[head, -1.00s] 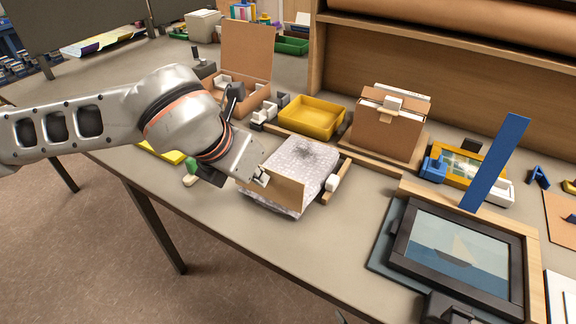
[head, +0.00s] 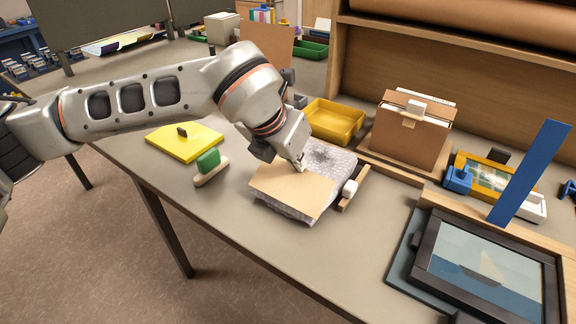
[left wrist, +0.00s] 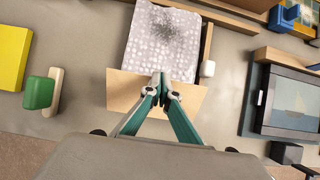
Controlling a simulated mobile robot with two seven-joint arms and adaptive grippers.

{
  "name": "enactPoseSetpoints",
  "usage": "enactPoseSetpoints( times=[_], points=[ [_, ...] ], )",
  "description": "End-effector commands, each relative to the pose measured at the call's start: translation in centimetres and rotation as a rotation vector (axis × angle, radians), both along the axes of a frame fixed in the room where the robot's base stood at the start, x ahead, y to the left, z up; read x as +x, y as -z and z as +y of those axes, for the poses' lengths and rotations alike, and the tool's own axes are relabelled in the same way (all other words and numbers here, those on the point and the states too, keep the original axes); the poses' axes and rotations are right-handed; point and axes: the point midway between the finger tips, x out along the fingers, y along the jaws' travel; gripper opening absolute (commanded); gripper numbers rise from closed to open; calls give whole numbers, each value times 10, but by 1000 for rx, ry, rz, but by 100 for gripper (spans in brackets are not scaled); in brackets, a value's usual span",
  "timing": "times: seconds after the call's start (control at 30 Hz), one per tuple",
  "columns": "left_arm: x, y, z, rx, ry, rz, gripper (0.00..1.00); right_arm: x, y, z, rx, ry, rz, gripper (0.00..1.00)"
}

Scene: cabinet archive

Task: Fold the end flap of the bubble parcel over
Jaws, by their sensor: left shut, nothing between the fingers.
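The bubble parcel (head: 335,160) lies on the table in the middle of the head view, and its bubble-wrapped top shows in the left wrist view (left wrist: 162,40). Its tan end flap (head: 293,192) leans over the near end and covers that part of the top. In the left wrist view the flap (left wrist: 128,92) runs across below the bubble wrap. Whether it lies fully flat is unclear. My left gripper (head: 299,166) is shut and empty, its fingertips (left wrist: 161,82) over the flap near its far edge. Contact cannot be told. My right gripper is out of view.
A wooden strip with a white block (head: 350,188) borders the parcel's right side. A green-handled tool (head: 208,165) and a yellow board (head: 183,142) lie to the left. A framed boat picture (head: 484,268) is at right. A yellow tray (head: 334,122) stands behind.

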Motion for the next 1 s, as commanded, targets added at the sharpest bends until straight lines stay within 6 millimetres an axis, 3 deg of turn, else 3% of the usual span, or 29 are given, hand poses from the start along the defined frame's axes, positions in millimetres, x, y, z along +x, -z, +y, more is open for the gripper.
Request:
enactPoseSetpoints(
  times=[0.07,0.53,1.0],
  points=[
    [4,9,-3,1,0,3,0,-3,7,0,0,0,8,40],
    [7,9,-5,1,0,-1,0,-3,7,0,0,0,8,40],
    [6,27,-5,1,1,1,0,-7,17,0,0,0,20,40]
  ],
)
